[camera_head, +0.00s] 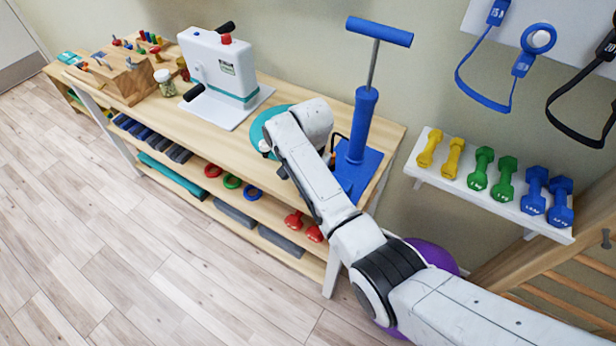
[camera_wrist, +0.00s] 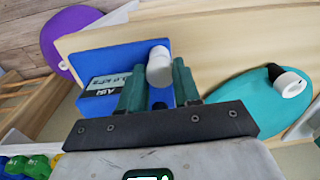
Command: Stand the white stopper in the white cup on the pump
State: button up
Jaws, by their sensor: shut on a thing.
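My gripper (camera_wrist: 160,78) is shut on the white stopper (camera_wrist: 159,70), a short white cylinder between its green fingers in the wrist view. The stopper is over the blue base (camera_wrist: 105,57) of the pump, which bears a printed label. In the head view the blue pump (camera_head: 364,115) stands upright at the right end of the bench, and my arm's end hides most of the gripper and the stopper. I cannot make out a separate white cup on the pump, or tell whether the stopper touches anything below it.
A teal cushion (camera_wrist: 235,105) with a white ring-shaped fitting (camera_wrist: 291,85) and a black piece lies beside the pump. A white machine (camera_head: 218,65) stands farther left on the bench (camera_head: 190,125). Dumbbells sit on a white wall shelf (camera_head: 475,186) at right. A purple ball (camera_head: 436,254) is below.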

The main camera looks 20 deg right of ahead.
jog(key=shift+s+f, duration=0.15)
jog(key=shift+f, duration=0.5)
jog(key=o, duration=1.1)
jog(key=shift+c, duration=0.2)
jog(key=shift+d, duration=0.1)
jog(key=shift+r, duration=0.1)
jog(key=c, duration=0.3)
jog(key=shift+o, duration=0.7)
jog(key=shift+d+r, duration=0.1)
